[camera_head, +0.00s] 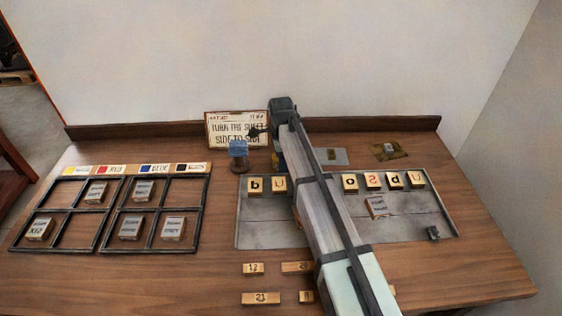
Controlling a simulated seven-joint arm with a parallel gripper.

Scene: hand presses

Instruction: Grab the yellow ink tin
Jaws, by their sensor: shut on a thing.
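My arm reaches from the bottom right to the back of the table, with my gripper (277,158) low in front of the sign. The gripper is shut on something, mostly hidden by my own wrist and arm. A small yellowish patch shows there and looks like part of the yellow ink tin (281,152). The tin's outline and the fingertips are too small and covered to make out. I cannot tell whether the tin touches the table.
A blue-topped piece (238,150) stands just left of my gripper, before the sign (226,124). A divided black-framed tray (203,215) with blocks is at left. A grey metal tray (262,226) with letter blocks lies under my arm. Numbered blocks (254,269) lie in front.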

